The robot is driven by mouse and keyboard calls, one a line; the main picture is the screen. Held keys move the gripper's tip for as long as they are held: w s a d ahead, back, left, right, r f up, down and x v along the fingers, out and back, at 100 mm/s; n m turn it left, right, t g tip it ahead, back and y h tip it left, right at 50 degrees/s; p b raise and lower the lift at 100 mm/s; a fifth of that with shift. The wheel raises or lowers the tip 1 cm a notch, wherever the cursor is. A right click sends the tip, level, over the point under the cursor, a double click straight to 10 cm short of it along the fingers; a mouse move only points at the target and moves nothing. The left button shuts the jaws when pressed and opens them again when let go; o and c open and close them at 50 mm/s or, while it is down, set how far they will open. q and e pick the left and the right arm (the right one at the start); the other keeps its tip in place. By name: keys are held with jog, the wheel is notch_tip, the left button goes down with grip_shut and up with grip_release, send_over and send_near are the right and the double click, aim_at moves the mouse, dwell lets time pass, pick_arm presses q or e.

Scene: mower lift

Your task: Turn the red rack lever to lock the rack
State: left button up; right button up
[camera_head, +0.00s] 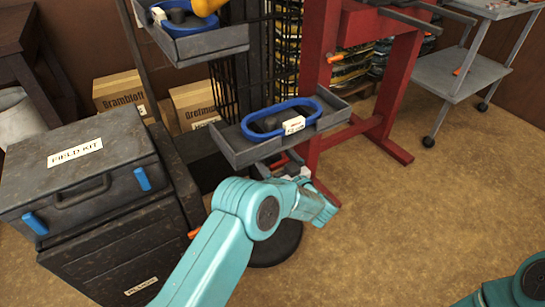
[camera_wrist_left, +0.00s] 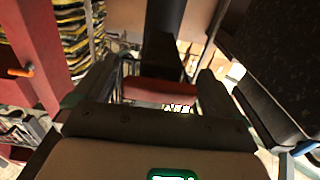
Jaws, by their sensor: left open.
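A red bar (camera_wrist_left: 150,88), which may be the rack lever, shows between the fingers of my open left gripper (camera_wrist_left: 158,80) in the wrist view. I cannot tell whether the fingers touch it. A dark upright post (camera_wrist_left: 163,40) stands behind it. In the head view my left gripper (camera_head: 286,167) is just below the front of the lower grey tray (camera_head: 236,146), partly hidden by the tray and my wrist. I cannot make out the lever clearly there. My right gripper is out of view; only part of that arm shows at bottom right.
The lower tray holds a blue ring-shaped part (camera_head: 258,113). A red stand (camera_head: 318,60) is close on the right. A field kit case (camera_head: 80,170) on a dark cabinet (camera_head: 115,250) is on the left. A wheeled cart (camera_head: 445,75) is at upper right. Floor at right is clear.

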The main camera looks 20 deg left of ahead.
pick_arm(q)
jog(key=shift+w+a, duration=0.1)
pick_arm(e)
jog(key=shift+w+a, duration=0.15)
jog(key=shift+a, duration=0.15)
pick_arm(q)
jog(key=shift+c, duration=0.3)
jog(key=c, duration=0.9)
